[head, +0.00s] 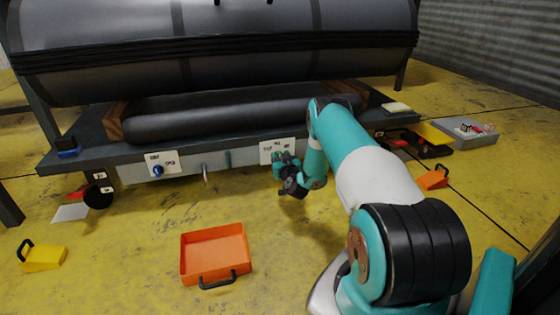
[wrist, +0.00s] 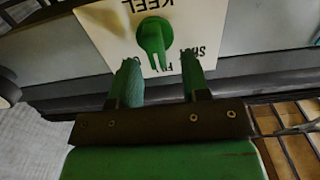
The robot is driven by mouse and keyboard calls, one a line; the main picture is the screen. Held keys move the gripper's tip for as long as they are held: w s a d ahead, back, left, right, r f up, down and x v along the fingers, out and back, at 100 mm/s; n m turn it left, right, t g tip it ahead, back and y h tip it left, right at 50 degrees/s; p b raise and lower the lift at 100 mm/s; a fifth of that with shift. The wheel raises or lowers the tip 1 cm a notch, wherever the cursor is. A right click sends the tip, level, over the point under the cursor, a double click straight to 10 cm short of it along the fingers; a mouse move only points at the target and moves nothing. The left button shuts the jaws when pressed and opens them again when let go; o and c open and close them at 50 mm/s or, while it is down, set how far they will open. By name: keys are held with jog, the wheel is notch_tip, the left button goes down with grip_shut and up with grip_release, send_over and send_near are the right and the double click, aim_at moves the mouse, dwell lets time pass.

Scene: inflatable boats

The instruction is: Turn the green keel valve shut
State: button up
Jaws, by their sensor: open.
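The green keel valve (wrist: 154,36) shows in the wrist view on a white placard (wrist: 105,22). The placard's word KEEL appears upside down. The valve has a round hub and a short handle that points down in the picture, towards my gripper. My gripper (wrist: 159,60) is open, with one green finger on either side below the valve and nothing between them. The fingertips look close to the handle's end; I cannot tell whether they touch it. In the head view my gripper (head: 284,180) is in front of the keel placard (head: 271,157) and hides the valve.
A blue valve (head: 157,170) is on another placard left of my gripper, with a small lever (head: 205,175) between. The dark bench (head: 62,160) carries a grey tube (head: 215,112). An orange tray (head: 214,277) and a yellow scoop-like box (head: 42,258) lie on the floor.

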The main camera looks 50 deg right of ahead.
jog(key=shift+w+d+r, duration=0.1)
jog(key=shift+w+d, duration=0.25)
jog(key=shift+w, duration=0.05)
grip_shut()
